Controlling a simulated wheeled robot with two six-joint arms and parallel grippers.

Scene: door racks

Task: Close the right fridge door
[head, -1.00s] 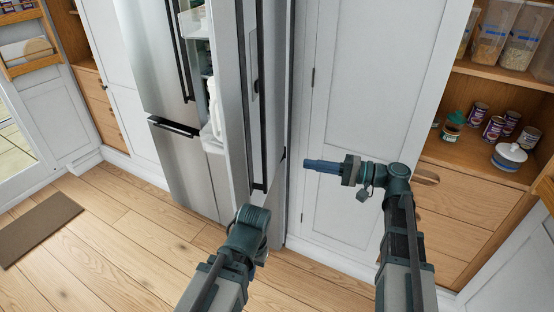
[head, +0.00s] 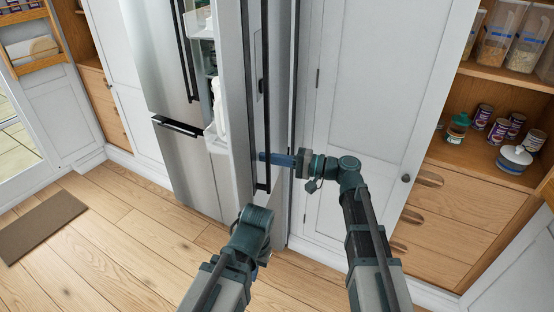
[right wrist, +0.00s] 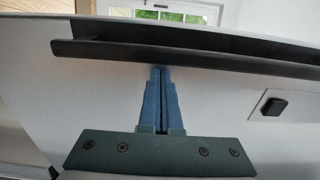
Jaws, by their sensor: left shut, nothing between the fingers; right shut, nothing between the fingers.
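The right fridge door (head: 235,100) stands open, seen almost edge-on in the head view, with its shelves facing left and its outer face facing right. Its long dark handle (head: 265,100) runs down the outer face; the handle also crosses the right wrist view (right wrist: 200,57). My right gripper (head: 266,158) is shut and empty, its blue fingers (right wrist: 160,85) pointing at the door's outer face beside the handle. I cannot tell whether the tips touch. My left gripper (head: 263,260) is shut and empty, low in front of the door, its fingers mostly hidden by its wrist.
The left fridge door (head: 155,60) and the freezer drawer (head: 185,165) look shut. A white cabinet (head: 350,120) stands right of the fridge, then an open shelf with jars and cans (head: 483,117). The wooden floor (head: 120,235) at left is clear except for a brown mat (head: 40,225).

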